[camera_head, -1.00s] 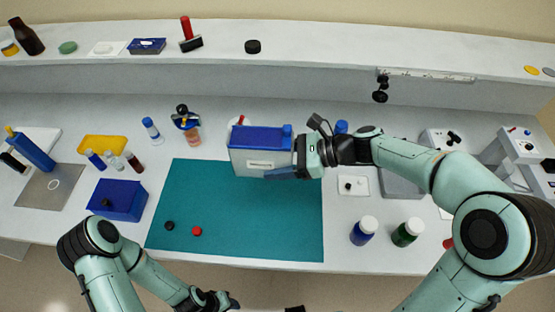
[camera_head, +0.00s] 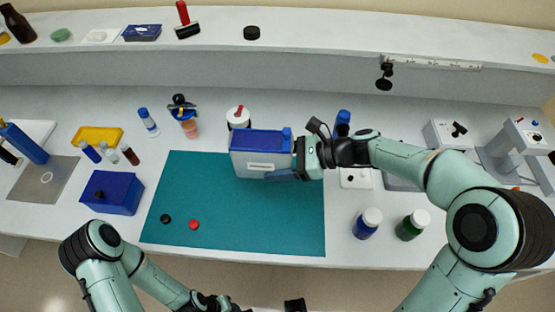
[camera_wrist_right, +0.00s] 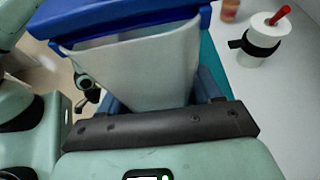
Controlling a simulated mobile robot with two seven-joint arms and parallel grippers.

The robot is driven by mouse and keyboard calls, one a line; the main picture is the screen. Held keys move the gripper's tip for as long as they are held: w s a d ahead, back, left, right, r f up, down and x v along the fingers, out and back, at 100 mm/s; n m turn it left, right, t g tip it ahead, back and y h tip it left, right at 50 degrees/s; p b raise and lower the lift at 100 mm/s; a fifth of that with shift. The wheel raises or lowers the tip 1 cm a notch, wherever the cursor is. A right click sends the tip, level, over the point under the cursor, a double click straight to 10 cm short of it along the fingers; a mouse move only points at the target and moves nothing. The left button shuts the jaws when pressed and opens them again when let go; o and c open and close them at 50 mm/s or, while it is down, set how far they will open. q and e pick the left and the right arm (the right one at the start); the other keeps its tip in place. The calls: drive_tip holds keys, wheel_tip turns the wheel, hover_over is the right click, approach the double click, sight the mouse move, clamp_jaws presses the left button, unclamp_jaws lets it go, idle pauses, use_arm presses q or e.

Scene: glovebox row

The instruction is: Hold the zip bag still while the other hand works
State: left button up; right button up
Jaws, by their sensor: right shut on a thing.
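The zip bag (camera_head: 259,160) is a pale, upright bag with a blue top band, over the back part of the teal mat (camera_head: 240,222). It also shows in the right wrist view (camera_wrist_right: 140,70), its pale side between my fingers. My right gripper (camera_head: 290,174) comes from the right and is shut on the bag's right side. In the right wrist view the gripper (camera_wrist_right: 165,105) hides the bag's lower edge. My left gripper (camera_head: 215,302) is at the bottom edge of the head view, in front of the table and away from the bag; its jaws are unclear.
A blue box (camera_head: 111,193) stands left of the mat. Two small caps, black (camera_head: 165,218) and red (camera_head: 194,225), lie on the mat's front left. A white jar (camera_head: 238,117) stands behind the bag.

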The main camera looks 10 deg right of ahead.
drive_tip(key=b, duration=0.6)
hover_over(277, 195)
drive_tip(key=shift+s+f, duration=0.1)
drive_tip(key=shift+f, duration=4.15)
use_arm(q)
wheel_tip(277, 195, down, 8)
drive_tip(key=s+b, duration=0.1)
drive_tip(key=shift+s+b, duration=0.3)
drive_tip(key=shift+s, duration=0.1)
use_arm(e)
drive_tip(key=shift+f, duration=1.45)
use_arm(q)
drive_tip(key=shift+r, duration=0.1)
drive_tip(key=shift+s+f+b, duration=0.1)
drive_tip(key=shift+f+b, duration=0.55)
use_arm(e)
drive_tip(key=shift+f, duration=1)
use_arm(q)
drive_tip(key=shift+o, duration=0.3)
